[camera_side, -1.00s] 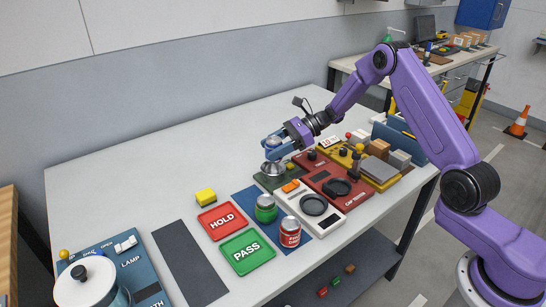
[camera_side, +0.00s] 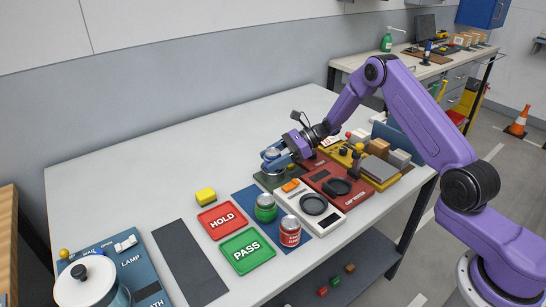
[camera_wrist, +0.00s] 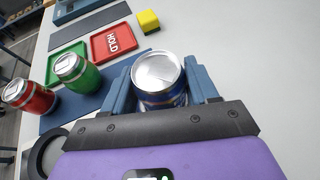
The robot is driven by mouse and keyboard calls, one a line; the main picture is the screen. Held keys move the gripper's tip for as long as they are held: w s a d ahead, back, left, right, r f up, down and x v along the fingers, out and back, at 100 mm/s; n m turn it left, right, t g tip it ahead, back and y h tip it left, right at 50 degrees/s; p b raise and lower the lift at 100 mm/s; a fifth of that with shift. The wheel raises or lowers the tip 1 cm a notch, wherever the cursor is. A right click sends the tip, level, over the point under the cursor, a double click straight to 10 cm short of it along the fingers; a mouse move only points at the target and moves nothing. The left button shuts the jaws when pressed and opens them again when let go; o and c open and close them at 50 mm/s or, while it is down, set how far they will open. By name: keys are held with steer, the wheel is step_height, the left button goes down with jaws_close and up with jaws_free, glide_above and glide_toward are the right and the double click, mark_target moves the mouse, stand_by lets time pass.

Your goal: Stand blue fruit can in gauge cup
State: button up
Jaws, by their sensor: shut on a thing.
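The blue fruit can (camera_wrist: 160,72) has a silver lid and a blue side, and it sits between the blue fingers of my gripper (camera_wrist: 161,88). In the side view my gripper (camera_side: 274,159) is shut on the can, low over the gauge on a dark green base (camera_side: 266,182). The can looks upright. The fingers hide most of the can and the cup in the side view, and the cup does not show in the wrist view. I cannot tell whether the can's bottom is inside the cup or just above it.
A green can (camera_side: 265,208) and a red can (camera_side: 290,231) stand on a blue mat (camera_side: 245,196). A white scale (camera_side: 312,205) and a red cap tester (camera_side: 338,186) are close to the gauge. HOLD (camera_side: 221,220) and PASS (camera_side: 247,252) trays are empty.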

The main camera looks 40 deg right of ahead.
steer(key=shift+f, duration=0.15)
steer(key=o, duration=1.1)
steer(key=shift+o, duration=0.2)
steer(key=shift+r, duration=0.2)
steer(key=v, duration=1.2)
steer(key=shift+r, duration=0.4)
